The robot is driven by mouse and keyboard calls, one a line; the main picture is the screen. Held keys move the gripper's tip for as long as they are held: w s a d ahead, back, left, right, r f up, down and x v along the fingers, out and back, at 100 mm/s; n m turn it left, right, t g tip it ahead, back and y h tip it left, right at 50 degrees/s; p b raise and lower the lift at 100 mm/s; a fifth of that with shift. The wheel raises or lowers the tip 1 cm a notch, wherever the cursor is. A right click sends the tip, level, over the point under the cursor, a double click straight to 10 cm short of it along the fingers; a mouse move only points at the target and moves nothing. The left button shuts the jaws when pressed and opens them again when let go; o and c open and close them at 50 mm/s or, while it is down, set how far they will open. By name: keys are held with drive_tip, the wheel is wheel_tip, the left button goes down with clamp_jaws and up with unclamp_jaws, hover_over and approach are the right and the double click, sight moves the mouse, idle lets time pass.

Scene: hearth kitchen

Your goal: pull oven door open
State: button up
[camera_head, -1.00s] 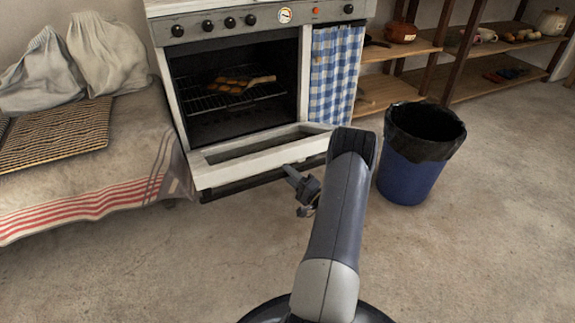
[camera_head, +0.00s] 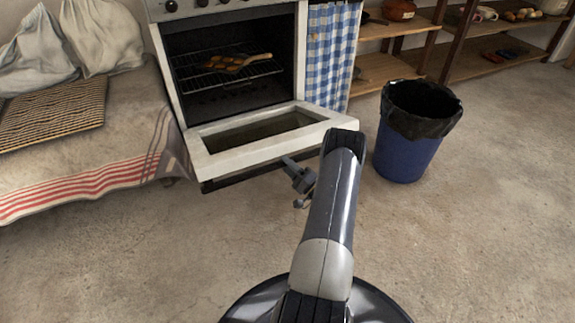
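The white oven door (camera_head: 200,150) is hinged down at the front of the stove and lies far open, close to level. Its window panel faces up. A dark bar (camera_head: 235,180) runs along under its front edge. My gripper (camera_head: 290,165) is at that front edge, right of its middle. The fingers are small and partly hidden by my arm, so I cannot tell whether they are shut or touch the bar. The oven cavity (camera_head: 230,100) is exposed, with a wire rack (camera_head: 205,82) holding a tan board with browned food (camera_head: 236,62).
A blue bin (camera_head: 405,155) with a black liner stands close right of the door and my arm. A cloth-covered bench (camera_head: 120,130) is at the left. Wooden shelves (camera_head: 390,72) stand at the back right. The floor in front is clear.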

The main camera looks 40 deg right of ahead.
drive_tip(key=o, duration=0.3)
drive_tip(key=shift+w+f, duration=0.1)
drive_tip(key=shift+w, duration=0.3)
drive_tip(key=p+v, duration=0.2)
drive_tip(key=v, duration=0.9)
drive_tip(key=shift+s+p, duration=0.1)
drive_tip(key=shift+p, duration=0.3)
